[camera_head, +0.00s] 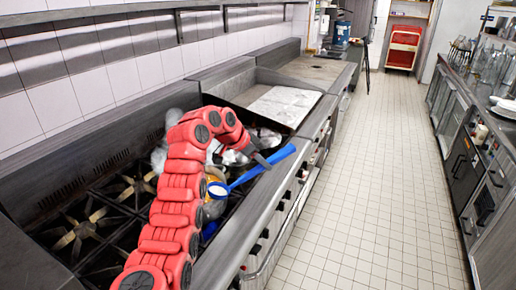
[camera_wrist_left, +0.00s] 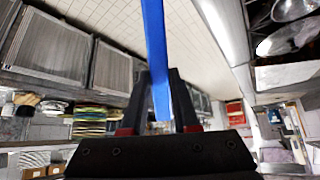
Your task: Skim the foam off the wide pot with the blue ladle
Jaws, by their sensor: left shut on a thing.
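The blue ladle (camera_head: 247,176) lies slantwise over the stove, its round blue-rimmed bowl (camera_head: 218,191) at the lower left and its handle end at the upper right. My left gripper (camera_head: 262,160) is shut on the ladle's handle. In the left wrist view the blue handle (camera_wrist_left: 155,45) runs between the two dark fingers of the left gripper (camera_wrist_left: 160,80). Shiny metal cookware shows in part behind my red left arm; I cannot tell which piece is the wide pot. No foam can be made out. My right gripper is not in view.
The stove's black burner grates (camera_head: 80,228) are bare at the left. A flat griddle (camera_head: 285,103) lies beyond the cookware. The tiled aisle floor (camera_head: 350,200) is clear, with a counter (camera_head: 490,130) holding dishes along the right side. A red cart (camera_head: 403,47) stands at the far end.

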